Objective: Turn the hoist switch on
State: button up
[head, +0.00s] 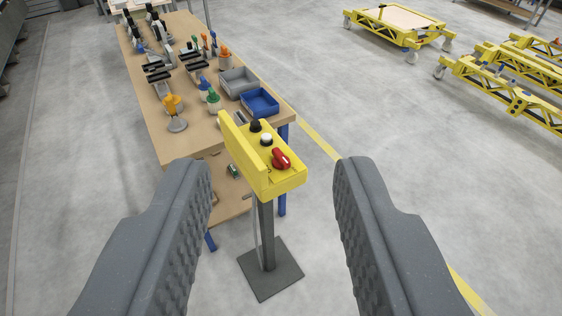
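A yellow control box (262,178) stands on a dark post with a square base plate (270,269), in the middle of the head view. On its sloped face are a red rotary switch (281,159), a white button (266,139) and a black button (255,126). The red switch is nearest to me; no label can be read, so I cannot tell its position. My gripper (272,172) is open and empty. Its two grey ridged fingers are wide apart, one on each side of the box in the picture, and appear nearer to the camera, not touching it.
A wooden workbench (146,113) with blue legs stands behind the box to the left, with several tools, a grey bin (238,82) and a blue bin (260,103). Yellow trolleys (392,27) stand far right. A yellow line crosses the floor; the floor right of the box is clear.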

aim_at(280, 160)
jog(key=k, duration=0.1)
jog(key=u, duration=0.35)
jog(key=i, duration=0.95)
jog(key=u, duration=0.5)
